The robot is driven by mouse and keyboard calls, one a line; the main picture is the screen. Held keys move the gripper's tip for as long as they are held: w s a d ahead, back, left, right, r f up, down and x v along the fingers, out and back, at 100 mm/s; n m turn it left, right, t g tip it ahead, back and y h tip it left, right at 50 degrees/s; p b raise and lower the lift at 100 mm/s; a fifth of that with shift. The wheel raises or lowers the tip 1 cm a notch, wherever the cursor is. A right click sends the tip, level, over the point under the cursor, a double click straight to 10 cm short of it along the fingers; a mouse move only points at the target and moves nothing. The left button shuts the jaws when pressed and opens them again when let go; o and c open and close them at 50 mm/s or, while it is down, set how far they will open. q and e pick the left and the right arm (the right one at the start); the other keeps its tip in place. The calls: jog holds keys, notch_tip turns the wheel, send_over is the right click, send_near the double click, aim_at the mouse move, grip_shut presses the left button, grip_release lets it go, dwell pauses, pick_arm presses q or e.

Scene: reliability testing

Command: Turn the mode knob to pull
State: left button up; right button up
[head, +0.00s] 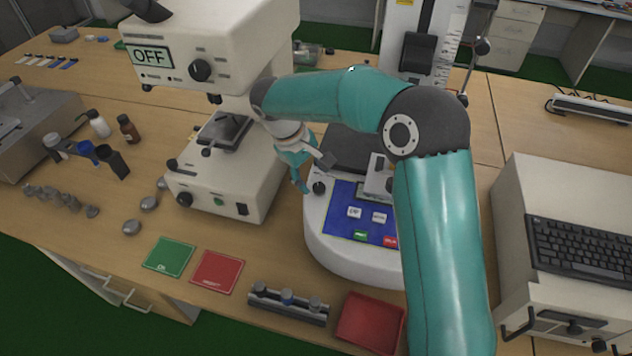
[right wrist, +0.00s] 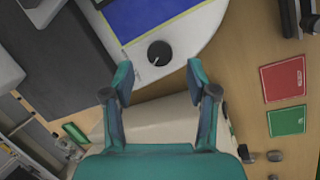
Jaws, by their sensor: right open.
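The mode knob (head: 319,187) is a small black dial on the left front of the white tester base (head: 345,262). It also shows in the right wrist view (right wrist: 159,53), with a pale pointer mark towards the gripper side; no mode lettering is readable. My right gripper (head: 314,174) is open and empty beside the knob. In the right wrist view, the knob lies just beyond and between the two spread fingertips (right wrist: 160,70), with no visible contact. My left gripper is not in view.
A blue panel (head: 345,222) with buttons lies right of the knob. A white microscope (head: 225,190) with an OFF display stands close on the left. Green (head: 169,257) and red (head: 217,272) cards, a part rack (head: 288,303) and a red tray (head: 370,322) lie in front.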

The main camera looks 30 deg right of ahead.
jog(key=v, duration=0.7)
jog(key=shift+a+r, duration=0.2)
jog(key=shift+r, duration=0.15)
